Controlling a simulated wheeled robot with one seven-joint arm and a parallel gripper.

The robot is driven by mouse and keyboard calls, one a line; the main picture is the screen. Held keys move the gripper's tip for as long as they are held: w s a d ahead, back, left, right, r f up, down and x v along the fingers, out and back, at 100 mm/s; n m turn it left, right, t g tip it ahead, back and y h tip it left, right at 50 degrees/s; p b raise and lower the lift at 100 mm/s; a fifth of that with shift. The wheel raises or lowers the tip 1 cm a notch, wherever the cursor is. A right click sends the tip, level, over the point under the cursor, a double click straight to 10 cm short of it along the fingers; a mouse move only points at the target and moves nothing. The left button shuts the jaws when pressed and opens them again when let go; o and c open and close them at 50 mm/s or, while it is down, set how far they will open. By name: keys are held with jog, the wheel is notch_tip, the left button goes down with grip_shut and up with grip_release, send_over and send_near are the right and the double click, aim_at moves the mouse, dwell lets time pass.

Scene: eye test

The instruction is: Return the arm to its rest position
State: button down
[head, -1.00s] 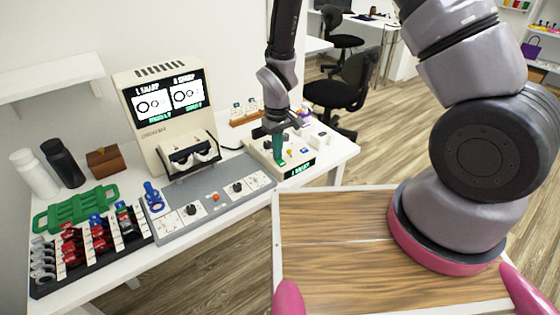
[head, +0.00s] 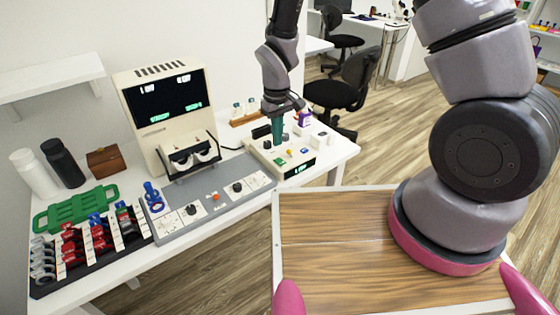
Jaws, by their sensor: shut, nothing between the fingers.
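My gripper (head: 278,140) points down over the cream control box (head: 262,152) at the right end of the white table. Its green fingers are shut with nothing between them. The fingertips are close to the box's buttons; I cannot tell whether they touch. My arm (head: 282,65) reaches down from the top of the picture.
Black chairs (head: 350,88) stand behind.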

jog(key=shift+r, duration=0.8)
jog(key=w+d+r+m+t+y, duration=0.1)
jog(key=d+r+m, duration=0.1)
jog(key=d+r, duration=0.35)
jog(key=d+r+m+t, duration=0.1)
jog(key=d+r, duration=0.1)
jog(key=r, duration=0.7)
jog(key=w+d+r+m+t+y, duration=0.1)
jog(key=d+r+m, duration=0.15)
jog(key=r, duration=0.45)
jog(key=s+d+r+m+t, duration=0.4)
jog(key=s+d+r+m, duration=0.1)
jog(key=s+d+r, duration=0.7)
jog(key=v, duration=0.4)
jog(key=shift+r, duration=0.35)
jog(key=shift+m, duration=0.25)
